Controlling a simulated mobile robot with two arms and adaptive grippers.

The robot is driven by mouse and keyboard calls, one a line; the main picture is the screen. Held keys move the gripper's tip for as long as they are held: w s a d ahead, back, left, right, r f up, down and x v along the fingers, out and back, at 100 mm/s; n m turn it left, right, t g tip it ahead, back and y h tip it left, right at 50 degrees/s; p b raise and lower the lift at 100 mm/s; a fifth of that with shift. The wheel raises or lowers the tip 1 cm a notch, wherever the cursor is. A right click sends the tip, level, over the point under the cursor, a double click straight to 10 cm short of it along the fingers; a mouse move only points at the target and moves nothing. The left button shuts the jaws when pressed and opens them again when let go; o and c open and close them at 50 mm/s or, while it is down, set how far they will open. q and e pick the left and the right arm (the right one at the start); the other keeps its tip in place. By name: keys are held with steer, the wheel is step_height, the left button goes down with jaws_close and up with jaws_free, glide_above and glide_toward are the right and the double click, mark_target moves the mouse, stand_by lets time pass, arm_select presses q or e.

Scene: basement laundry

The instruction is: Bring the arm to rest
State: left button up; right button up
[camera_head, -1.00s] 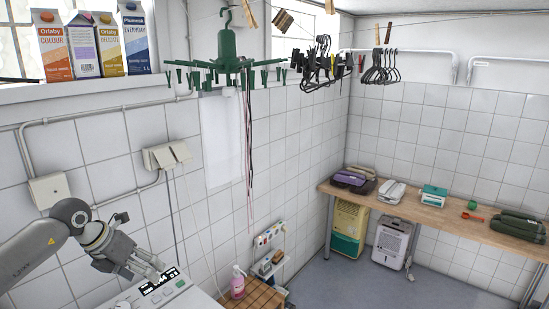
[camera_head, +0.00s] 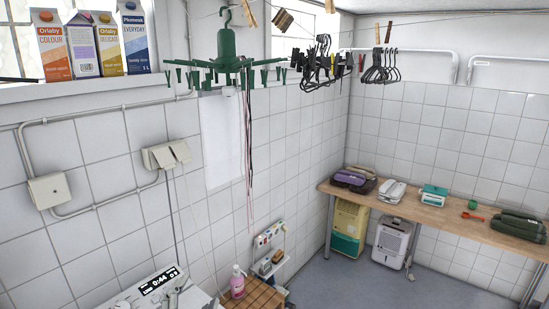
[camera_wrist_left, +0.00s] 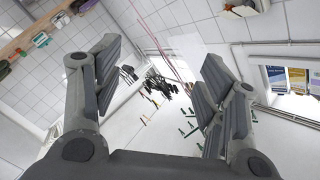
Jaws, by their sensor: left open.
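My left gripper (camera_wrist_left: 155,82) is open in the left wrist view, its two dark-padded fingers wide apart with nothing between them. The rest of the left arm is out of the head view. My right gripper is not in view.
A pink bottle (camera_head: 238,283) stands on a wooden slatted surface (camera_head: 262,298) right of the machine. A green clip hanger (camera_head: 226,60) hangs above. Cartons (camera_head: 95,45) line the window ledge. A wooden bench (camera_head: 440,212) holds several items at the right; the floor (camera_head: 345,285) before it is clear.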

arm_select(q)
steer(key=s+a+f+n+g+y, duration=0.1)
steer(key=s+a+f+n+g, duration=0.2)
steer(key=s+f, duration=0.35)
steer(key=s+a+f+n+g+y, duration=0.1)
steer(key=s+f+n+g, duration=0.25)
steer(key=s+f, duration=0.3)
steer(key=s+f+n+g+h, duration=0.1)
steer(key=s+f+g, duration=0.25)
steer(key=s, duration=0.45)
steer(key=s+f+g, duration=0.3)
steer(key=s+g, duration=0.1)
steer(key=s, duration=0.3)
step_height(320, 180, down, 36)
steer(key=s+d+g+b, duration=0.1)
steer(key=s+b, duration=0.1)
steer(key=b, duration=1)
steer(key=s+a+f+b, duration=0.1)
steer(key=s+f+b, duration=0.4)
steer(key=f, duration=0.9)
steer(key=s+a+f+g+b, duration=0.1)
steer(key=s+f+b, duration=0.4)
steer(key=s+f, duration=0.6)
step_height(320, 180, down, 3)
steer(key=shift+s+a+f, duration=0.1)
steer(key=shift+s+a, duration=0.3)
steer(key=shift+a, duration=0.15)
